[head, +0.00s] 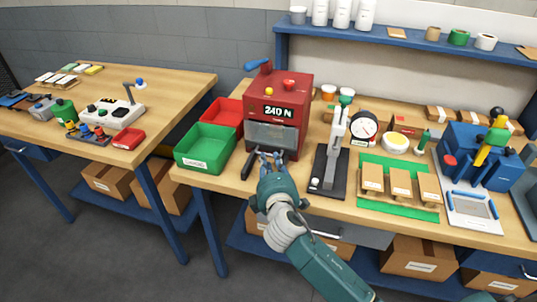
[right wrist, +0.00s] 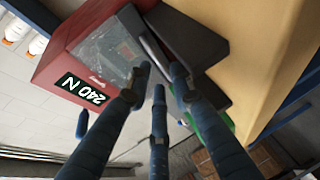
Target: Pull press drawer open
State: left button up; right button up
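The red press (head: 278,105) stands on the middle bench, with a clear window and a "240 N" display. It also shows in the right wrist view (right wrist: 62,62). A dark drawer part (head: 249,166) sticks out low at its front. My right gripper (head: 266,157) is at the press's lower front. Its three fingers (right wrist: 160,82) are spread, with the bar's end between the tips; I cannot tell whether they touch it. My left gripper is out of view.
A green bin (head: 205,147) and a red bin (head: 224,112) stand left of the press. A lever tool on a black base (head: 328,180) stands close on the right. Cardboard boxes (head: 418,256) sit on the shelf below. The floor before the bench is clear.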

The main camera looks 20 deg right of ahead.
aim_at(268, 154)
jog(key=x, duration=0.3)
jog(key=shift+w, duration=0.2)
grip_shut()
jog(key=shift+s+a+f, duration=0.1)
jog(key=s+a+p, duration=0.1)
jog(key=s+a, duration=0.5)
jog(key=s, duration=0.3)
jog(key=shift+s, duration=0.2)
grip_release()
jog(key=shift+a, duration=0.1)
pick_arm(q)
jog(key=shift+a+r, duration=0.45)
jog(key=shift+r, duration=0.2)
pick_arm(e)
jog(key=v, duration=1.2)
